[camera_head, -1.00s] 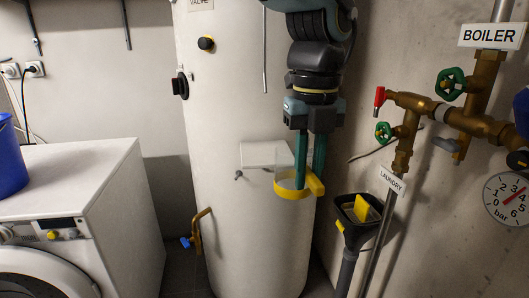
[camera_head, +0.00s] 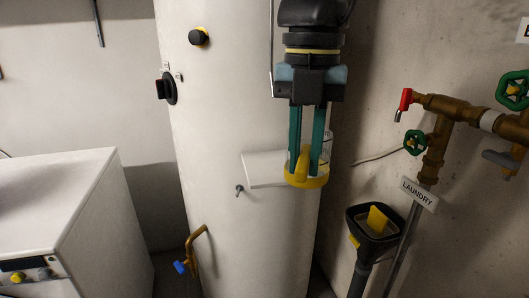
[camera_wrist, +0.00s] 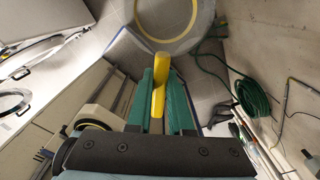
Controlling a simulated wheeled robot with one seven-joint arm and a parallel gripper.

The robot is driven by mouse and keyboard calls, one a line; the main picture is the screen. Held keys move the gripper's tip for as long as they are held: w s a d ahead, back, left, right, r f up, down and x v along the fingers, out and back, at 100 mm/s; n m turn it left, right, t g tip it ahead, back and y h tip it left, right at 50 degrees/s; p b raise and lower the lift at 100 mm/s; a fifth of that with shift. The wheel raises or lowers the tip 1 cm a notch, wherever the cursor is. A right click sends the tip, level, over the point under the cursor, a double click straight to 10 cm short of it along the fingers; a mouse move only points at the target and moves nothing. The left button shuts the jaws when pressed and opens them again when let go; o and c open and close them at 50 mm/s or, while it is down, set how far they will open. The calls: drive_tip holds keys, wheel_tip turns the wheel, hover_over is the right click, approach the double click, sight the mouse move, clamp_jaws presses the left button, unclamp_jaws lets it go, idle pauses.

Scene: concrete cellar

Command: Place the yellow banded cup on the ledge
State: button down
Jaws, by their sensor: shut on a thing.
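The clear cup with a yellow band (camera_head: 317,182) hangs in front of the white tank, its yellow handle towards the camera. My gripper (camera_head: 305,165) points down with its two green fingers shut on that handle. In the wrist view the yellow handle (camera_wrist: 159,84) sits between my fingers (camera_wrist: 158,100), and the cup's yellow-ringed round shape (camera_wrist: 203,18) is beyond them. A white ledge (camera_head: 263,172) juts from the tank, just left of and behind the cup. Its right part is hidden by my fingers and the cup. I cannot tell whether cup and ledge touch.
A black funnel (camera_head: 357,222) with a yellow piece in it stands lower right. Brass pipework (camera_head: 437,150) with valves and a LAUNDRY tag is at the right. A bent brass tap (camera_head: 193,245) is on the lower tank. A white washing machine (camera_head: 75,200) stands left.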

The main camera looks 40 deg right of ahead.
drive_tip(key=w+d+p, duration=0.3)
drive_tip(key=w, duration=0.6)
drive_tip(key=w+d+p, duration=0.3)
drive_tip(key=w+d, duration=0.1)
drive_tip(key=w, duration=0.4)
drive_tip(key=f, duration=0.2)
drive_tip(key=f+p, duration=0.1)
drive_tip(key=f, duration=0.3)
drive_tip(key=shift+s+a+f, duration=0.1)
drive_tip(key=shift+a, duration=0.15)
drive_tip(key=shift+w+d+f+p, duration=0.1)
drive_tip(key=shift+w+f+p, duration=0.1)
drive_tip(key=shift+f+p, duration=0.25)
drive_tip(key=c, duration=0.8)
unclamp_jaws()
